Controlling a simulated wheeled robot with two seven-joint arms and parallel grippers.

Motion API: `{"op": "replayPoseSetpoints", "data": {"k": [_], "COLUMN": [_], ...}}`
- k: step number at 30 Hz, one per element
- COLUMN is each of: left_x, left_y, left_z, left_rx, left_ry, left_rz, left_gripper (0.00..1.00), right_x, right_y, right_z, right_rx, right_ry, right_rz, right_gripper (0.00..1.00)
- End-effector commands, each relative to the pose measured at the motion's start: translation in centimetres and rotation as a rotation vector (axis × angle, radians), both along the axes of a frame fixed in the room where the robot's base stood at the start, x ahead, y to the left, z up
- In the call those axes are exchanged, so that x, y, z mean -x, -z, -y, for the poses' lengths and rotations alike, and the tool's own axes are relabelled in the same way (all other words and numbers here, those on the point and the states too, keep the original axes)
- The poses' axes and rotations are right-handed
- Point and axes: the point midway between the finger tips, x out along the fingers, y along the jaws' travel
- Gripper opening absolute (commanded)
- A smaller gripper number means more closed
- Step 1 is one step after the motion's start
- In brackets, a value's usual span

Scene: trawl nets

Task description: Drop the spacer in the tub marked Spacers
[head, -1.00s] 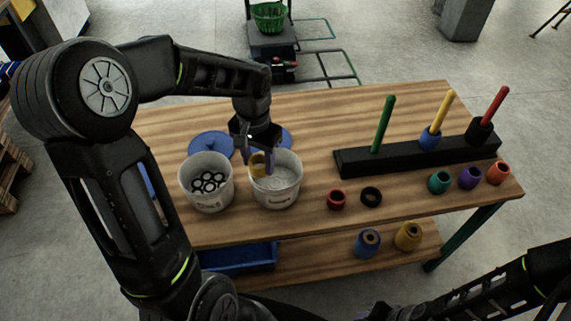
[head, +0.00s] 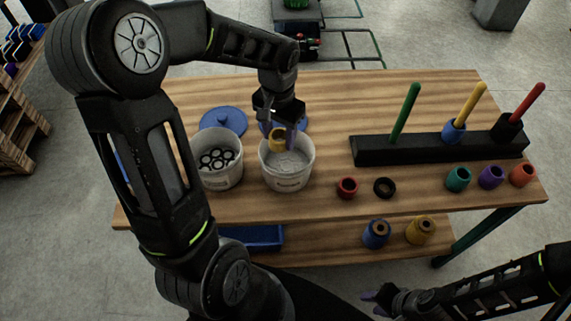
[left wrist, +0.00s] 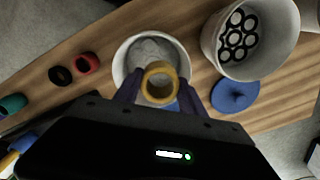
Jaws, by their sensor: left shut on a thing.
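My left gripper (head: 283,141) is shut on a yellow ring-shaped spacer (head: 277,140). It holds the spacer at the mouth of the right-hand white tub (head: 287,178), whose bottom looks pale grey inside. In the left wrist view the yellow spacer (left wrist: 160,82) sits between the fingertips, over the opening of that tub (left wrist: 122,62). The left-hand white tub (head: 221,176) holds several black rings. Both tubs have labels too small to read. My right gripper (head: 385,297) is low at the bottom, in front of the table; its jaws are unclear.
Blue lids (head: 224,120) lie behind the tubs. A black rack (head: 375,150) with green, yellow and red pegs stands at the right. Red (head: 347,187), black (head: 384,187), teal, purple and orange rings lie before it. Blue and yellow pieces and a blue bin (head: 254,236) are on the lower shelf.

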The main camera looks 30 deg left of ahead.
Motion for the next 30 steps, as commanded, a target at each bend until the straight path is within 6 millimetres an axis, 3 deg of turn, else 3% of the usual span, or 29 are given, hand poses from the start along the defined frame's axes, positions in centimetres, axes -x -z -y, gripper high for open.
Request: {"op": "replayPoseSetpoints", "data": {"k": [1, 7, 20, 21, 30], "left_x": [0.0, 0.0, 0.0, 0.0, 0.0], "left_y": [1.2, 3.1, 3.6, 3.6, 3.6], "left_z": [0.0, 0.0, 0.0, 0.0, 0.0], "left_rx": [0.000, 0.000, 0.000, 0.000, 0.000], "left_ry": [0.000, 0.000, 0.000, 0.000, 0.000], "left_rz": [-0.001, 0.001, 0.001, 0.001, 0.001], "left_gripper": [0.08, 0.08, 0.08, 0.51, 0.73], "right_x": [0.0, -0.2, -0.2, -0.2, -0.2], "right_y": [1.0, 2.2, 2.3, 2.3, 2.4], "right_z": [-0.1, -0.2, -0.2, -0.2, -0.2], "right_rx": [-0.002, -0.006, -0.008, -0.008, -0.008], "right_ry": [-0.001, -0.002, -0.003, -0.003, -0.002], "right_rz": [0.002, 0.007, 0.010, 0.010, 0.010], "right_gripper": [0.36, 0.36, 0.36, 0.36, 0.36]}}
